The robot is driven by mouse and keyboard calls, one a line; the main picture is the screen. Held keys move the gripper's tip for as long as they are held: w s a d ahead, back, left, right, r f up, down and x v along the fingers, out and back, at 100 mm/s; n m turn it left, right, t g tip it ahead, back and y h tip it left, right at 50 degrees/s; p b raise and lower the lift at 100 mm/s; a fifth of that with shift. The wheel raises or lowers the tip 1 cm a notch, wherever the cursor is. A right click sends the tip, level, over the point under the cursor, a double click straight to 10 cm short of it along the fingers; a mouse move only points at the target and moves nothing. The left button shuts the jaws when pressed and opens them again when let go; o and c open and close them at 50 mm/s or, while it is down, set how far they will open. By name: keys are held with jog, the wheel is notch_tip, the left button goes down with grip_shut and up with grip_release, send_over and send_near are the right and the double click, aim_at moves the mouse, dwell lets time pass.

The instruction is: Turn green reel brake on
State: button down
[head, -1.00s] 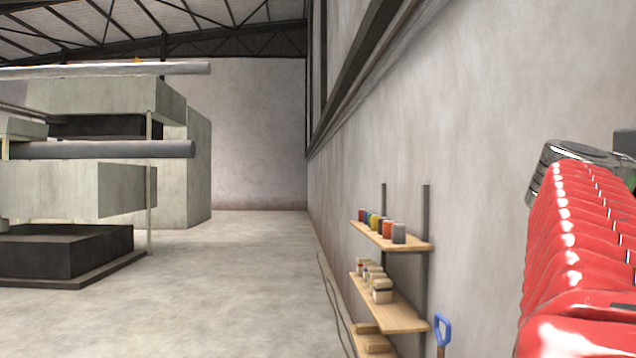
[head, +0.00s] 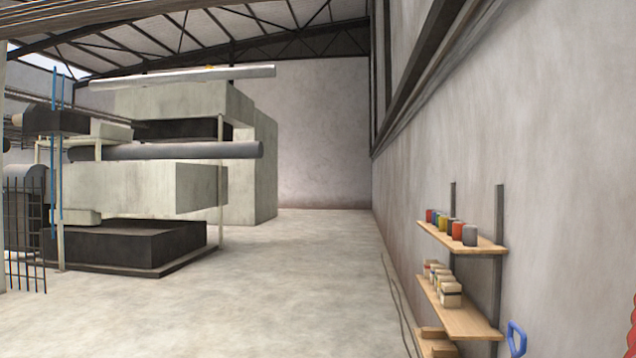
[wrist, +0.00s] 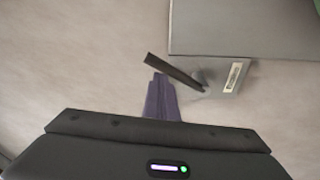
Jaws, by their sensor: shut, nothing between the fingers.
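No green reel brake can be picked out by colour in either view. In the wrist view, a black bar (wrist: 172,72) slants from upper left down to a grey fitting with a small label plate (wrist: 231,77), under a large grey panel (wrist: 245,28). I cannot tell whether this is the brake. My gripper (wrist: 157,80) shows its dark purple fingers together, pointing up the picture near the bar. I cannot tell whether the fingertips touch it. My gripper is out of the head view.
In the head view, wall shelves (head: 462,312) with cans and boxes stand at the right, a blue-handled tool (head: 516,338) beside them. Big grey machine blocks (head: 145,190) with rollers fill the left. A dark mesh panel (head: 24,235) is at the far left. The middle floor is clear.

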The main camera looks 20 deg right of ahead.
jog(key=shift+s+a+r, duration=0.1)
jog(key=shift+s+r, duration=0.05)
jog(key=shift+s, duration=0.05)
notch_tip(320, 180, up, 10)
jog(key=shift+w+f, duration=0.2)
dwell(0.6)
dwell(0.5)
